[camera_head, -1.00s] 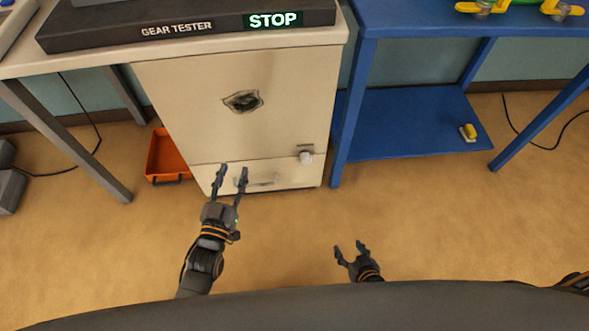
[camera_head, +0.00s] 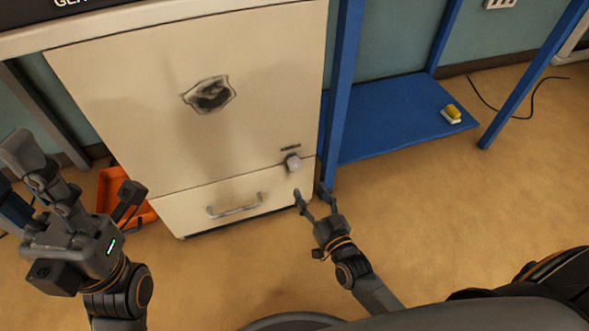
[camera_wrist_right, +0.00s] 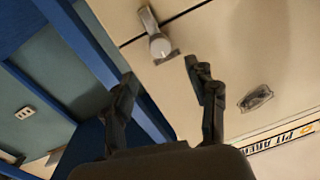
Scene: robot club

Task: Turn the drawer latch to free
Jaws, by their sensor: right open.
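The drawer latch (camera_head: 293,163) is a small pale knob at the upper right of the cream cabinet's drawer front (camera_head: 185,216). In the right wrist view the latch (camera_wrist_right: 158,45) shows as a rounded knob on a short grey piece beside the drawer seam. My right gripper (camera_head: 316,194) is open and empty, a little below the latch and apart from it. Its spread fingers (camera_wrist_right: 160,82) show below the latch in the wrist view. My left gripper (camera_head: 77,170) is open and empty at the left, close to the camera.
The drawer handle (camera_head: 235,207) is left of the latch. A blue bench's leg (camera_head: 341,100) stands close right of the cabinet. Its lower shelf (camera_head: 385,115) bears a yellow-and-white block (camera_head: 451,114). An orange bin (camera_head: 108,190) is left of the cabinet.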

